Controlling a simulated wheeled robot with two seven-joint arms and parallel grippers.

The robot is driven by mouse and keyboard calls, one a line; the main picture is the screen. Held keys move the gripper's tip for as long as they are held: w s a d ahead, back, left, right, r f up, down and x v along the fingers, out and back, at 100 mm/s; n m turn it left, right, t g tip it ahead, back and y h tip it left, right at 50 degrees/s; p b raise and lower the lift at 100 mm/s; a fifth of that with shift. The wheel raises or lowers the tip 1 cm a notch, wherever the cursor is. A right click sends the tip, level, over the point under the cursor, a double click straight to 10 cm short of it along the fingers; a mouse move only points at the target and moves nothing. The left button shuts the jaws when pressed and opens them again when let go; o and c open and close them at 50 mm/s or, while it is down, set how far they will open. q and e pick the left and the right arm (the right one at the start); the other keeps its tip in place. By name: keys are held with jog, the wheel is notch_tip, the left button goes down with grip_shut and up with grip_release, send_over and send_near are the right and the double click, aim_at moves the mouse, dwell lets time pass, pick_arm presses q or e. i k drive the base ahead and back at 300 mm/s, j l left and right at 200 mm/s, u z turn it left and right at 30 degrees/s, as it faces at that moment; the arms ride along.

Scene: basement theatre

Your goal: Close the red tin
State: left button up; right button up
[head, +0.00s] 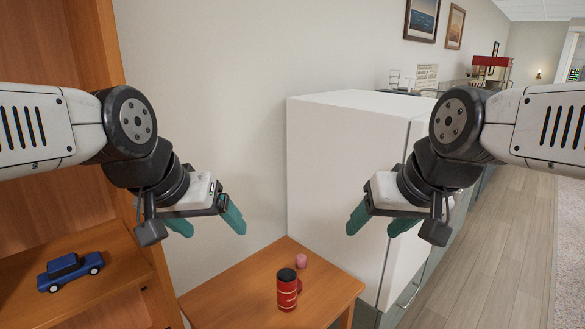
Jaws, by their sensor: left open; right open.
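A red tin (287,292) with a dark top stands upright on a small wooden table (231,295). Its top is black; I cannot tell whether this is a lid or the dark open mouth. A red round part (299,285) shows just behind its right side, partly hidden by the tin. My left gripper (212,226) is open and empty, above and left of the tin. My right gripper (372,228) is open and empty, above and right of the tin, in front of the white cabinet. Both are apart from the tin.
A small pink object (300,261) stands behind the tin on the table. A tall white cabinet (340,170) rises behind right. A wooden shelf (105,262) at left holds a blue toy car (70,269). Wooden floor (490,240) is clear at right.

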aim_at(286, 278)
jog(key=l+u, duration=0.5)
jog(key=l, duration=0.3)
jog(key=l+u, duration=0.3)
jog(key=u, duration=0.15)
jog(key=l+u, duration=0.35)
jog(key=u, duration=0.15)
